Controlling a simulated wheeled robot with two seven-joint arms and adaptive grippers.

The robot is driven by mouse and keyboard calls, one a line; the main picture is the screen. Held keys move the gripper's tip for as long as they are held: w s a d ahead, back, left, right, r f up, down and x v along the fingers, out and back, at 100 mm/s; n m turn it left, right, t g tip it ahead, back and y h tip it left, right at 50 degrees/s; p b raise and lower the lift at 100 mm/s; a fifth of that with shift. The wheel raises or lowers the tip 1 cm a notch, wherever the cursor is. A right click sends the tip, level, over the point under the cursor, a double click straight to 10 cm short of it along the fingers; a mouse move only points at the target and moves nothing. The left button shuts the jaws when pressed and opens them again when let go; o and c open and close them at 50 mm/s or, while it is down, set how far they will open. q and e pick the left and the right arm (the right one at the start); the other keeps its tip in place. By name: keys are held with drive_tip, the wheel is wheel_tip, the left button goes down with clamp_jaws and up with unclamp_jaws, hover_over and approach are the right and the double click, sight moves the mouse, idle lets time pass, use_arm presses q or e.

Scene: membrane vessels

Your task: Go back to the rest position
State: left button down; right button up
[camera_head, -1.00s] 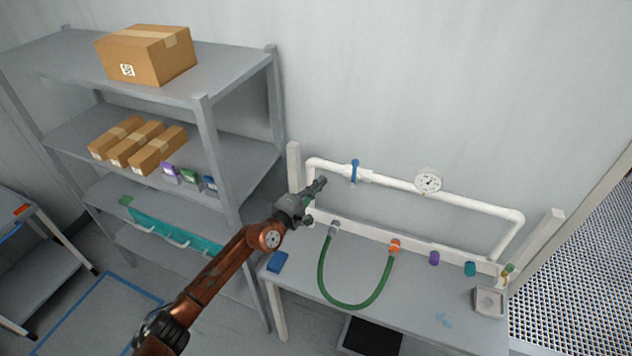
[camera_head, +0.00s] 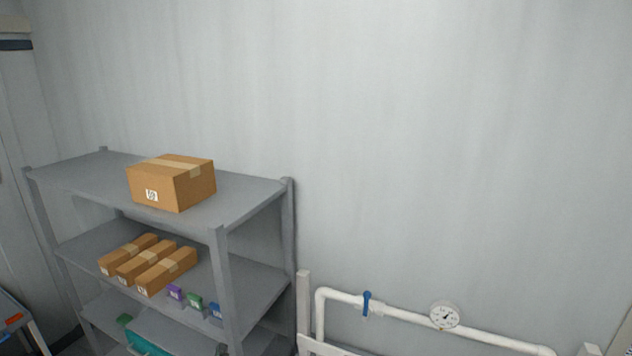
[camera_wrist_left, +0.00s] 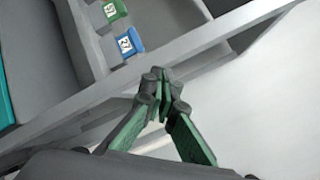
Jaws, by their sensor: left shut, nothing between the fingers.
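My left gripper (camera_wrist_left: 163,92) shows in the left wrist view with its fingertips together and nothing between them. It is in front of a grey shelf edge, below and right of a blue box (camera_wrist_left: 129,40) and a green box (camera_wrist_left: 113,10), apart from both. In the head view only a small dark piece at the bottom edge, by the shelf post, may be part of it. My right gripper is in neither view.
The grey shelf unit (camera_head: 220,275) holds a large cardboard box (camera_head: 172,183), several smaller cartons and small coloured boxes. To its right stands a white pipe frame with a blue valve (camera_head: 367,303) and a gauge (camera_head: 444,315). The wall above is bare.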

use_arm(q)
drive_tip(key=s+a+f+n+g+y, duration=0.2)
drive_tip(key=s+a+f+n+g, duration=0.6)
drive_tip(key=s+a+f+n, duration=0.55)
drive_tip(key=s+d+f+n+g+h, duration=0.25)
drive_tip(key=s+f+n, duration=0.35)
drive_tip(key=s, duration=0.7)
drive_tip(key=s+d+f+n+g+h, duration=0.2)
drive_tip(key=s+f+n+g, duration=0.25)
drive_tip(key=s+f, duration=0.55)
drive_tip(key=s+f+g+b, duration=0.2)
drive_tip(key=f+b, duration=0.9)
drive_tip(key=f, duration=2.6)
drive_tip(key=s+f+b, duration=0.4)
drive_tip(key=s+f, duration=0.6)
drive_tip(key=f, duration=0.4)
drive_tip(key=s+d+f+m+b, duration=0.1)
drive_tip(key=s+f+b, duration=0.4)
drive_tip(key=s+f, duration=0.6)
wheel_tip(320, 180, down, 3)
drive_tip(key=shift+s+r+g, duration=0.1)
drive_tip(key=shift+s+g, duration=0.05)
drive_tip(key=shift+g, duration=0.15)
